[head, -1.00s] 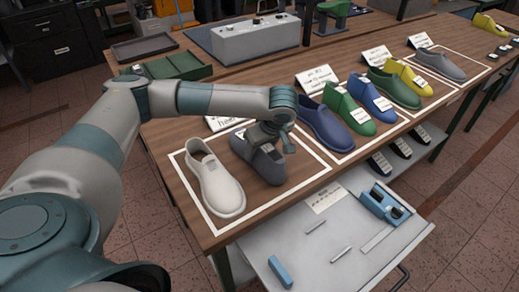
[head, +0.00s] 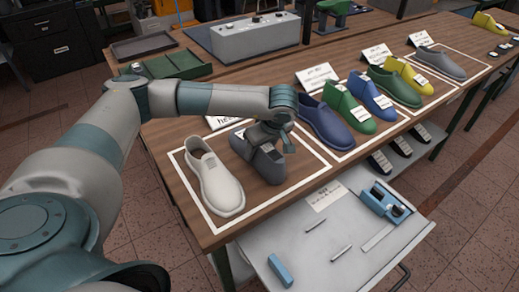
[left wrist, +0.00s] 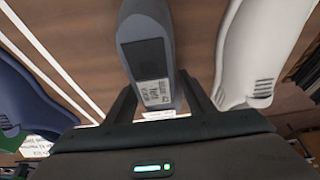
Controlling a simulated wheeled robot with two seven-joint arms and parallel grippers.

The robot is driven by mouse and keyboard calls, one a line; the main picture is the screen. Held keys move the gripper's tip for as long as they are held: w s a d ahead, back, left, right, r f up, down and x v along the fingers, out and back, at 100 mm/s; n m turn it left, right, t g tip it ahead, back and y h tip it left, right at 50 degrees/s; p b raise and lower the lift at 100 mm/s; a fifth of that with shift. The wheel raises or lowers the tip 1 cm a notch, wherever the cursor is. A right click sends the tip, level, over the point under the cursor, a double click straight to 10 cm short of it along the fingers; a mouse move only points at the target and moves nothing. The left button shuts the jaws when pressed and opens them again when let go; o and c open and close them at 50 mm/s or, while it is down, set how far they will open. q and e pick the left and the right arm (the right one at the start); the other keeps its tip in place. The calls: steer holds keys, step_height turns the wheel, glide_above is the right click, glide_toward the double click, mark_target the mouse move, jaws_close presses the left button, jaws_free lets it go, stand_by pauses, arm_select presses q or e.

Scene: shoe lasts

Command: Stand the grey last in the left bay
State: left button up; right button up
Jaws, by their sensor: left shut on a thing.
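The grey last (head: 262,166) is in the white-outlined left bay (head: 222,229), to the right of a white last (head: 214,178). My left gripper (head: 270,138) is over it from above and is shut on its upper part. The left wrist view shows the grey last (left wrist: 150,30) between the two fingers (left wrist: 160,105), with a dark patch and a small white label on it. The gripper hides part of the last in the head view. I cannot tell whether its underside touches the table. My right gripper is not in view.
Blue, green and yellow lasts (head: 352,106) stand in the middle bay. Another grey last (head: 440,62) lies in the far right bay. An open drawer (head: 310,250) with small tools juts out below the table's front edge. A grey control box (head: 255,40) stands behind.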

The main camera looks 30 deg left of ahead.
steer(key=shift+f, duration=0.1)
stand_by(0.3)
arm_select(q)
steer(key=o, duration=1.7)
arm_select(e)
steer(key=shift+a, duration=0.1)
arm_select(q)
steer(key=shift+f, duration=0.1)
steer(key=shift+s+d+r+b, duration=0.1)
steer(key=shift+d+r+b, duration=0.25)
steer(key=shift+r, duration=0.3)
steer(key=b+v, duration=0.2)
steer(key=v, duration=0.8)
steer(key=shift+d+r+b, duration=0.1)
steer(key=shift+r+b, duration=0.1)
steer(key=shift+b, duration=0.15)
steer(key=shift+v, duration=2.85)
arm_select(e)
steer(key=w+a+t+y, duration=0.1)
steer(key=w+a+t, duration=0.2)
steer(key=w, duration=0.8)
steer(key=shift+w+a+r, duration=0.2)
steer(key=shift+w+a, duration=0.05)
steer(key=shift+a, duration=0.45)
